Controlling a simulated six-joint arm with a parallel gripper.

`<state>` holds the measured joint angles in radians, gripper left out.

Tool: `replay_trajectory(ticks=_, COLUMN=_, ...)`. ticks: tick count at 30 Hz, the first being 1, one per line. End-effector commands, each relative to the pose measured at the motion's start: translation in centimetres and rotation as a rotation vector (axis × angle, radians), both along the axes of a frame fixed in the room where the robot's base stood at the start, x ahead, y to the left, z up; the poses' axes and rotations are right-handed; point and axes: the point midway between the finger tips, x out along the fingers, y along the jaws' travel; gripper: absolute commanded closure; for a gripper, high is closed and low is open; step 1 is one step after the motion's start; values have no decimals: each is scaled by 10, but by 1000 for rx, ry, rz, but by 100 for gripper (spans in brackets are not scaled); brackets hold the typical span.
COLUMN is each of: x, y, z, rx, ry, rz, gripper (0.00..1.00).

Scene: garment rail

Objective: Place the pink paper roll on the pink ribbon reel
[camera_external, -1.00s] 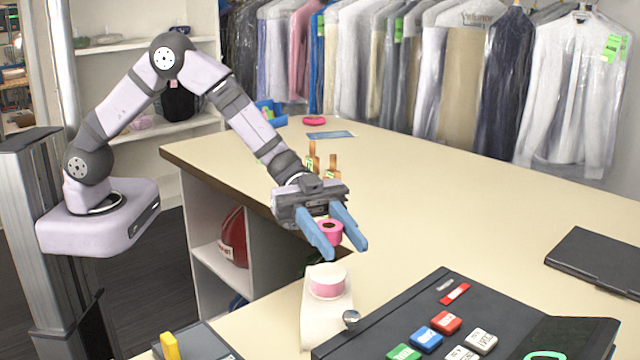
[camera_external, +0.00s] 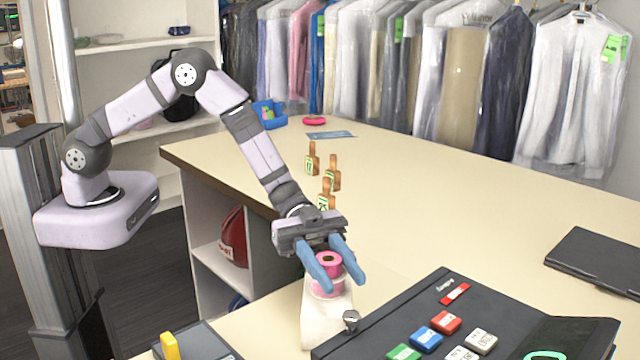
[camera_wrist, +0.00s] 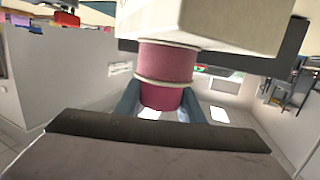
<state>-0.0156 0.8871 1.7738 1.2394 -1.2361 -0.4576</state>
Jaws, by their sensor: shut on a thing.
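The pink paper roll (camera_external: 328,261) is a short pink cylinder with a dark hole in its top, held upright between the blue fingers of my gripper (camera_external: 341,284). Directly below it is the pink ribbon reel (camera_external: 327,291), with pale rims, partly hidden by the fingers. In the wrist view, the roll (camera_wrist: 162,96) sits between my fingers (camera_wrist: 160,104), against or very near the near pale rim of the reel (camera_wrist: 166,63). I cannot tell whether they touch. The two look nearly lined up.
The reel stands on a white base (camera_external: 322,325) at the counter's front. A metal knob (camera_external: 351,318) and a black panel with coloured keys (camera_external: 445,325) are close on the right. Several wooden pegs with green tags (camera_external: 327,186) stand behind my gripper.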

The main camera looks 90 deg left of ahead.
Motion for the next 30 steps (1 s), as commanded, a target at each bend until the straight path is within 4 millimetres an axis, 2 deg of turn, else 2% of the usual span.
replay_trajectory(ticks=8, x=0, y=0, z=-4, rx=0, ry=0, rz=0, gripper=87)
replay_trajectory(ticks=9, x=0, y=0, z=-3, rx=0, ry=0, rz=0, gripper=58)
replay_trajectory(ticks=11, x=0, y=0, z=-3, rx=0, ry=0, rz=0, gripper=47)
replay_trajectory(ticks=23, x=0, y=0, z=2, rx=0, ry=0, rz=0, gripper=47)
replay_trajectory(ticks=30, x=-11, y=25, z=2, rx=0, ry=-2, rz=4, gripper=47)
